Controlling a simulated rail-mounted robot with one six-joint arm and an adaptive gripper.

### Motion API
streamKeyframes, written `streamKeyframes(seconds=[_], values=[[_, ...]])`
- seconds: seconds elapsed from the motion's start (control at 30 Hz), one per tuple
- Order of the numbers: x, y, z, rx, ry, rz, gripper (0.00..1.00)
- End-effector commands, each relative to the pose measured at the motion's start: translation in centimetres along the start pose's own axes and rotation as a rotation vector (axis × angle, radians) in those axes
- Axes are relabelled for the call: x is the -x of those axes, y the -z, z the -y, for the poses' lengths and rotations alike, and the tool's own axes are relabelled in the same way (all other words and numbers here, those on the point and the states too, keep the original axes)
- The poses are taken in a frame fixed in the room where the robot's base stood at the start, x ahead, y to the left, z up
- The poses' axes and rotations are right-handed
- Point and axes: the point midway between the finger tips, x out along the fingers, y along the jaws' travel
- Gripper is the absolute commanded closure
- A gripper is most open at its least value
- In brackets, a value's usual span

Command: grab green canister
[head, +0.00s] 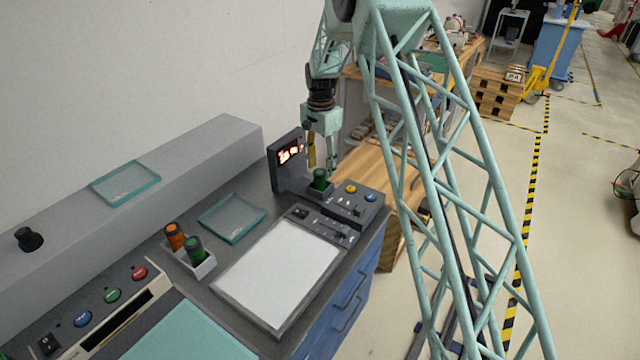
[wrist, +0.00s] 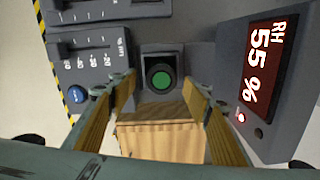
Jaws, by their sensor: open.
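A green canister (head: 319,179) stands upright in a small grey holder beside the display panel in the head view. In the wrist view its round green top (wrist: 161,79) shows in the square holder (wrist: 146,51), ahead of my fingertips and roughly centred between them. My gripper (head: 320,158) points down above this canister, open and empty. In the wrist view my gripper (wrist: 159,86) has its two tan-padded fingers spread apart. A second green canister (head: 194,249) stands beside an orange canister (head: 175,236) in another holder, farther left and nearer the camera.
The display panel (head: 289,152) stands close left of my gripper; in the wrist view the panel (wrist: 270,80) is at right. Control boxes with knobs (head: 350,200) lie beside the holder. A glass tray (head: 231,217) and white plate (head: 280,270) lie nearer. A wooden bench (head: 372,165) is beyond.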

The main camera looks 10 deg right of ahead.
Motion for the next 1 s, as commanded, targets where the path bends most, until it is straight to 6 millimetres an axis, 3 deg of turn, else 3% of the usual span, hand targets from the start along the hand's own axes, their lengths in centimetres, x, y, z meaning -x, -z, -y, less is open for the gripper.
streamKeyframes(seconds=[0.33,0.7,1.0], values=[[-0.6,-0.1,0.0,0.000,-0.001,0.001,0.55],[-4.1,-0.4,0.2,0.000,-0.001,0.001,0.55],[-5.2,-0.3,0.2,0.000,0.000,0.000,0.55]])
